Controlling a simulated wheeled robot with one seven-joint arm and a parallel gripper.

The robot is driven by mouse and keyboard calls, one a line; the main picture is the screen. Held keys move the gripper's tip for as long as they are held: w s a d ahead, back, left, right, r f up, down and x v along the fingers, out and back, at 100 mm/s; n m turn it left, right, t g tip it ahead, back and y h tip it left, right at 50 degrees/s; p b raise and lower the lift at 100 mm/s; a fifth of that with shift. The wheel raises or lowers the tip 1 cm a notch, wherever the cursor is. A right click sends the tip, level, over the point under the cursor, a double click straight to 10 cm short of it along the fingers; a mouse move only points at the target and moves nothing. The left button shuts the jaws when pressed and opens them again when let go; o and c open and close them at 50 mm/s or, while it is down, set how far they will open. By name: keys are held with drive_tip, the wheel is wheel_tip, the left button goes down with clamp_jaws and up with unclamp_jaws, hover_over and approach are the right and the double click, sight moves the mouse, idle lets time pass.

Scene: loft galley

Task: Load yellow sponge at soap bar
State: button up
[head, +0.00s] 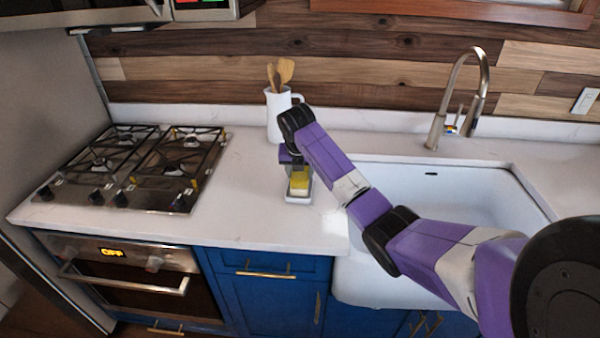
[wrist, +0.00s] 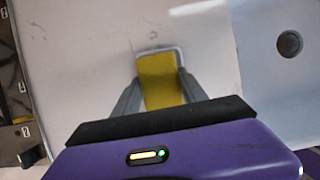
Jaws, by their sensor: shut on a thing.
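The yellow sponge (wrist: 160,80) is between the two fingers of my gripper (wrist: 160,88) in the wrist view. The sponge also shows in the head view (head: 300,181), below my gripper (head: 299,170). My gripper is shut on it and points down over the counter. A small pale dish (head: 298,199) is under the sponge, and its rim shows past the sponge's far end in the wrist view (wrist: 181,52). I cannot make out the soap bar clearly. Whether the sponge touches what is under it cannot be told.
A white pitcher (head: 276,118) with wooden utensils stands behind my gripper. A gas stove (head: 135,165) is to the left. A white sink (head: 440,200) with a tall faucet (head: 437,130) is to the right. The counter (head: 245,205) between stove and dish is clear.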

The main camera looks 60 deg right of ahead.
wheel_tip(320, 180, up, 2)
drive_tip(key=shift+r+p, duration=0.2)
drive_tip(key=shift+p, duration=1.05)
drive_tip(key=shift+r+p, duration=0.4)
drive_tip(key=shift+r, duration=1.85)
drive_tip(key=shift+s, duration=0.1)
